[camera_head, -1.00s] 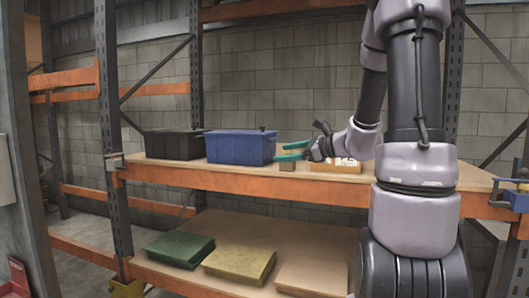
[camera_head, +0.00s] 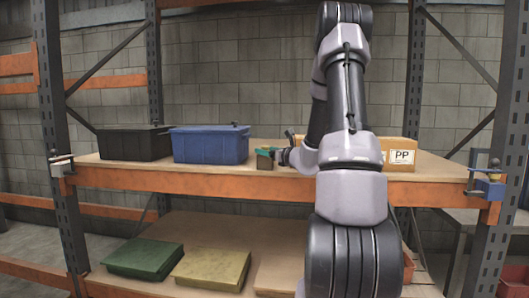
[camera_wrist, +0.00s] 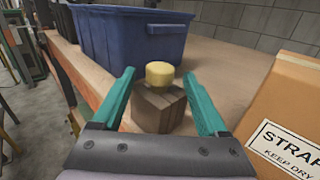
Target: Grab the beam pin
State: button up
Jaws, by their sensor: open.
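A short yellow round-topped piece (camera_wrist: 160,73), which looks like the beam pin's head, sits on top of a small brown block (camera_wrist: 157,108) in the wrist view. My gripper (camera_wrist: 158,85) is open, with one green finger on either side of the yellow piece and clear gaps to both. In the head view my gripper (camera_head: 266,151) is at the block (camera_head: 265,163) on the upper shelf, beside the blue bin. The yellow piece is hard to make out there. Any lower part of it is hidden by the block.
A blue bin (camera_head: 209,146) and a black bin (camera_head: 134,143) stand left on the upper shelf (camera_head: 240,175). A cardboard box (camera_head: 397,155) stands to the right; its "STRAP" label shows close in the wrist view. A blue bracket (camera_head: 490,188) is on the right upright.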

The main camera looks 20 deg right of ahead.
jog(key=w, duration=0.3)
jog(key=w+a, duration=0.1)
jog(key=shift+w+r, duration=0.25)
jog(key=shift+r, duration=0.05)
grip_shut()
jog(key=shift+r, duration=0.15)
